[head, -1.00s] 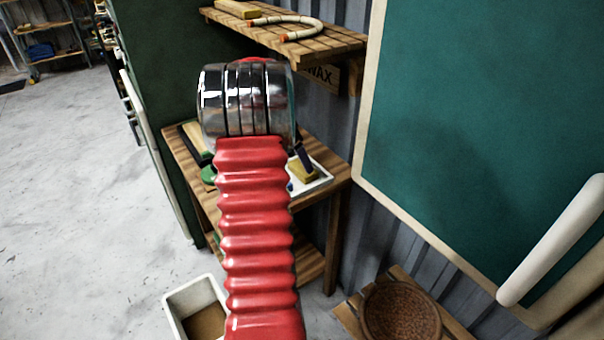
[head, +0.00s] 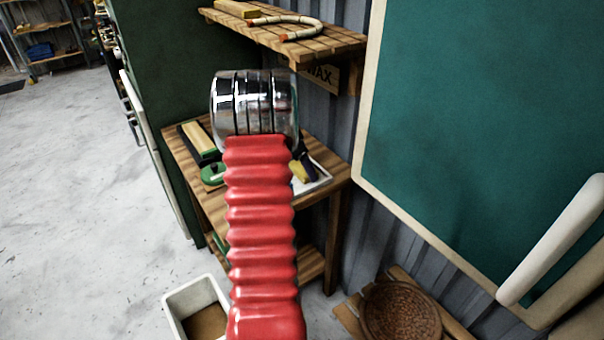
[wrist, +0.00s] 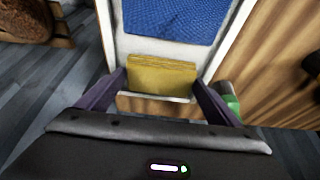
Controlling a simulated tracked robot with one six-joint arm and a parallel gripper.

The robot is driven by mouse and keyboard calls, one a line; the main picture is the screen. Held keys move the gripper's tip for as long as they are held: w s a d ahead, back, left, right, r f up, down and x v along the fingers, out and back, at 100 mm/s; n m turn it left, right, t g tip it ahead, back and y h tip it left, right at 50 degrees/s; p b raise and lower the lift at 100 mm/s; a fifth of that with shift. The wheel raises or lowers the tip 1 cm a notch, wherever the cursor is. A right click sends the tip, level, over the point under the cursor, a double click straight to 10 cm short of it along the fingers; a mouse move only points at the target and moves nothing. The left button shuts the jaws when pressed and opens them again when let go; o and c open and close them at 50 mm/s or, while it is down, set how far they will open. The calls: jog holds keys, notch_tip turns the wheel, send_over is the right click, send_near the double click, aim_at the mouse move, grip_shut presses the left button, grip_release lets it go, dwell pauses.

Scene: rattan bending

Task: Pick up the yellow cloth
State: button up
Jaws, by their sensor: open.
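The yellow cloth (wrist: 162,75) is a folded, flat-looking piece at the near end of a white tray (wrist: 128,47) in the wrist view. A blue textured cloth (wrist: 172,17) lies farther up the same tray. My gripper (wrist: 160,80) is open, with its dark purple fingers on the left and right of the yellow cloth. I cannot tell whether they touch it. In the head view, a bit of the yellow cloth (head: 298,171) shows beside a purple finger, and the tray (head: 318,182) is partly hidden by my red arm.
The tray stands on a wooden table (head: 180,155). A green tool (head: 212,173) and a pale wooden block (head: 199,138) lie left of my arm. A slatted shelf (head: 325,45) hangs above and behind. A teal board (head: 480,130) stands right. A white bin (head: 190,290) is on the floor.

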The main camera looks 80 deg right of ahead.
jog(key=shift+c, duration=0.2)
jog(key=c, duration=0.6)
jog(key=shift+r, duration=0.1)
jog(key=shift+c, duration=0.2)
jog(key=shift+w+a+r, duration=0.15)
jog(key=shift+a+r, duration=0.05)
jog(key=shift+r, duration=0.4)
notch_tip(320, 180, up, 6)
jog(key=shift+f, duration=0.15)
jog(key=w+a, duration=1.3)
jog(key=a, duration=0.1)
jog(key=shift+a, duration=0.35)
